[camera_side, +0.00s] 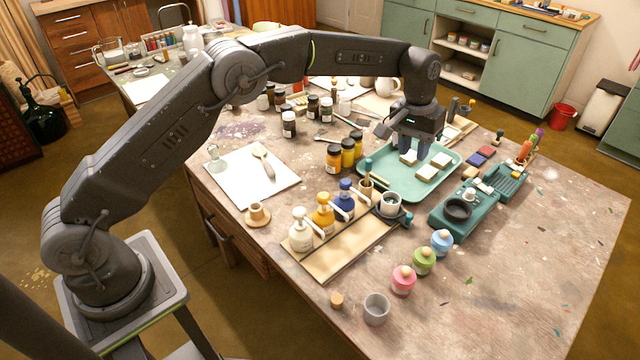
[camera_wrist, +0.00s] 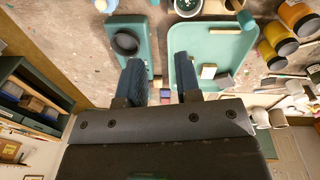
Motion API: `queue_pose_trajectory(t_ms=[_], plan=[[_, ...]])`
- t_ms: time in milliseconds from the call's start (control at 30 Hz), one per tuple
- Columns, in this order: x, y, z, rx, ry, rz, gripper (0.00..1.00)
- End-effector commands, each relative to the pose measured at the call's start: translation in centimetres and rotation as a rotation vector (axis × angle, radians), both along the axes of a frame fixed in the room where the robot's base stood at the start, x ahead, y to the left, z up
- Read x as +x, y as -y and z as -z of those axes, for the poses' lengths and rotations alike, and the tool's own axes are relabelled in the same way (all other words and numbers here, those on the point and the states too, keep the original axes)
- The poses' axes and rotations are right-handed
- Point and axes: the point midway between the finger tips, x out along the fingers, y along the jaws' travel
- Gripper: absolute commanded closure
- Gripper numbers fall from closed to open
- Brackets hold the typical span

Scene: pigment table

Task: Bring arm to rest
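My gripper (camera_side: 418,146) hangs over the far part of the green tray (camera_side: 388,182), above the paint-stained table (camera_side: 540,260). In the wrist view my gripper's two dark blue fingers (camera_wrist: 160,78) stand apart with a clear gap and nothing between them. The tray also shows in the wrist view (camera_wrist: 222,48), beyond and to the right of the fingers. Pale blocks (camera_side: 425,173) lie on the tray below my gripper. My arm reaches out bent from its base at the left of the side view.
A teal scale with a dark dish (camera_side: 458,209) stands right of the tray. Amber and yellow jars (camera_side: 334,158) stand left of it. Pump bottles (camera_side: 322,218) stand on a wooden board in front. Pink, green and blue jars (camera_side: 403,280) line the front. The right table corner is mostly clear.

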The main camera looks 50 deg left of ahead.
Motion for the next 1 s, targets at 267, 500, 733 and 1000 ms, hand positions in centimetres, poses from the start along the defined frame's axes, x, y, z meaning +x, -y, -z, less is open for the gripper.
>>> queue_pose_trajectory(t_ms=[267,500,733,1000], plan=[[-6.7,-3.8,-10.5,0.01,0.117,0.028,0.69],[-15.1,-6.7,-15.7,0.029,0.21,0.053,0.69],[-24.1,-8.9,-17.2,0.055,0.301,0.078,0.69],[-33.8,-10.7,-14.7,0.093,0.396,0.107,0.69]])
